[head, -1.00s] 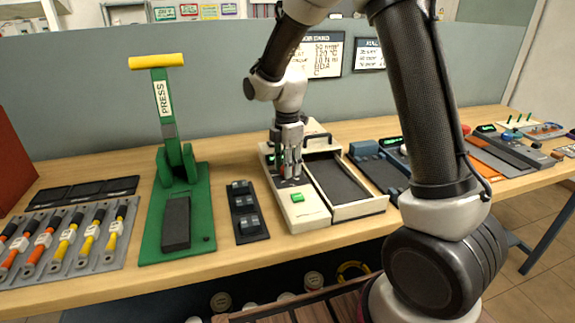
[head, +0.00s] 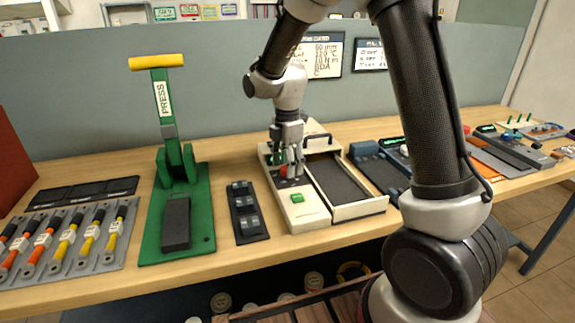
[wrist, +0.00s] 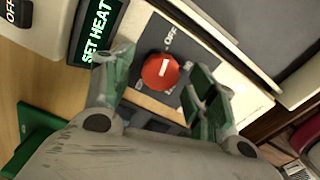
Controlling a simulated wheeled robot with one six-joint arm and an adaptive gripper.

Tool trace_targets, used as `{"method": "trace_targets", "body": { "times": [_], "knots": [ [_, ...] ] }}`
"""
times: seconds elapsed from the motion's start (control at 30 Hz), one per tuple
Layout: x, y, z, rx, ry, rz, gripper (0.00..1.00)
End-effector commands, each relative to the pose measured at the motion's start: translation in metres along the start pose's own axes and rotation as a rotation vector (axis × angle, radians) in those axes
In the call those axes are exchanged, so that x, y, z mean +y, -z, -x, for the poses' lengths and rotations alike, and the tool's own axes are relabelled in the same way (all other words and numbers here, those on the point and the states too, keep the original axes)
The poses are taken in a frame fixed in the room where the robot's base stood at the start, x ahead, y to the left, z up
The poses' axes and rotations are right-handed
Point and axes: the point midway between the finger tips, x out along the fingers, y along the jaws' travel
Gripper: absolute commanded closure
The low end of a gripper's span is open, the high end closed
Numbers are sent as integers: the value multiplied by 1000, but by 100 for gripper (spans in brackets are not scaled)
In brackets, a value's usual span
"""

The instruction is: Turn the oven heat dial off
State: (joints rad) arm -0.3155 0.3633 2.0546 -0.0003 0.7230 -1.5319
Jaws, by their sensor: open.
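The oven heat dial (wrist: 160,72) is a round red knob with a white pointer mark, on a dark plate in the wrist view. The word OFF is printed beside the plate's upper edge, and other lettering is partly hidden. My gripper (wrist: 155,80) is open, with one finger on each side of the dial; I cannot tell whether either touches it. A green-lit display (wrist: 97,32) reading SET HEAT is left of the dial. In the head view, my gripper (head: 287,170) points down over the cream oven unit (head: 305,215), and its fingers largely hide the dial.
A drawer-like tray (head: 360,210) adjoins the oven unit on the right. A dark switch panel (head: 248,225) and a green press (head: 205,235) with a yellow handle stand left. A blue-grey device (head: 370,165) stands right. A partition (head: 90,90) rises behind the bench.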

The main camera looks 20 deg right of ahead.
Motion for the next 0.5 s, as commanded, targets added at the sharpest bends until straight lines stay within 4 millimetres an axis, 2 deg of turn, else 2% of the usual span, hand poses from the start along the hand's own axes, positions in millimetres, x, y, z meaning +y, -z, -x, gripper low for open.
{"method": "trace_targets", "body": {
  "times": [0.3,0.5],
  "knots": [
    [1,0,66,0,-6,0,42],
    [1,0,101,0,-4,0,42]
  ]
}}
